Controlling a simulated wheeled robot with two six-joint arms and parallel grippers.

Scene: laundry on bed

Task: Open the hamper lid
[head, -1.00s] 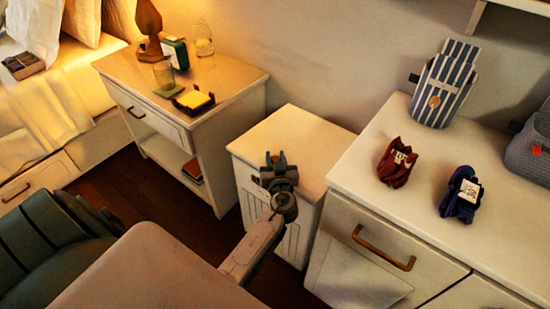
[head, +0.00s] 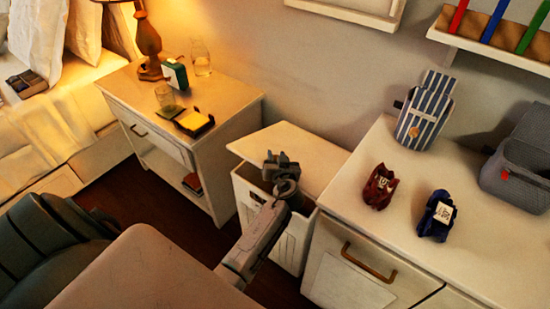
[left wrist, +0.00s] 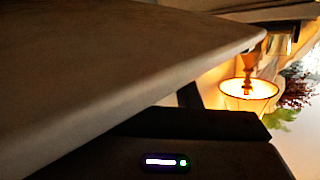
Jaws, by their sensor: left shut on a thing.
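The white hamper (head: 296,238) stands between the nightstand and the dresser. Its flat pale lid (head: 305,143) is slightly raised at the front, with a dark gap under the front edge. My left gripper (head: 280,164) is at the middle of the lid's front edge and is shut on it. In the left wrist view the lid (left wrist: 110,70) fills the upper left as a large pale slab, close to the camera. The fingertips' contact is not clear there. The hamper's inside is mostly hidden. My right gripper is not in view.
The nightstand (head: 225,100) with a lamp (head: 148,38), glasses and small items is at left. The dresser (head: 375,225) stands close at right, carrying a red bundle (head: 380,187), a blue bundle (head: 437,214) and a striped holder (head: 424,112). A shelf (head: 495,45) hangs above.

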